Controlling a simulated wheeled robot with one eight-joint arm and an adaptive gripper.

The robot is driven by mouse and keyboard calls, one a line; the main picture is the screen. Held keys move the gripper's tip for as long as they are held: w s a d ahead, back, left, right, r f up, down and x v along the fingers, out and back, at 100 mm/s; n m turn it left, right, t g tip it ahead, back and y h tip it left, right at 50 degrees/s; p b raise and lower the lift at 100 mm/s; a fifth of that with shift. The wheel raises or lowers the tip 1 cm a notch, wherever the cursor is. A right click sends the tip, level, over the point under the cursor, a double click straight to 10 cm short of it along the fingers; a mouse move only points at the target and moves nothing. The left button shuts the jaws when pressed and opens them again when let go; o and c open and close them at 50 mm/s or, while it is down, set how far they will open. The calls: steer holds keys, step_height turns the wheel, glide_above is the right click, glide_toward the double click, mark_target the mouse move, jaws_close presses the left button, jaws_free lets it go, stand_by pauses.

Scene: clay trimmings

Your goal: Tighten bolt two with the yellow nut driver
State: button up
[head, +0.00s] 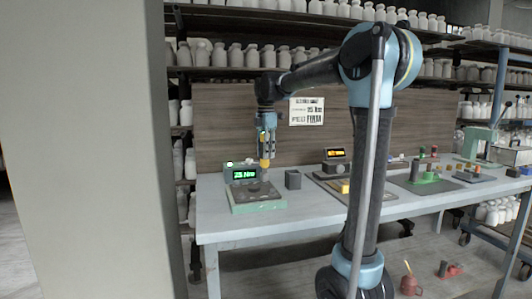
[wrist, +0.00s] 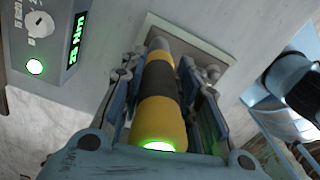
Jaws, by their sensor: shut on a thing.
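The yellow nut driver (head: 265,165) is upright in my gripper (head: 266,152), which is shut on it above a dark plate on a green-edged base (head: 257,207). In the wrist view the driver (wrist: 160,112) has a dark band, and its near end glows green. The fingers of my gripper (wrist: 167,85) lie on both sides of it. The driver's lower tip reaches down to the plate area. I cannot tell whether it sits on a bolt, and the bolts are too small or hidden to make out.
A torque display (head: 241,172) with green digits, seemingly 25 Nm, stands behind the base; it also shows in the wrist view (wrist: 76,42) with a green lamp. A grey cup (head: 293,180) stands right of the base. A tray with a yellow block (head: 342,187) lies further right.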

steer(key=shift+f, duration=0.7)
stand_by(3.5)
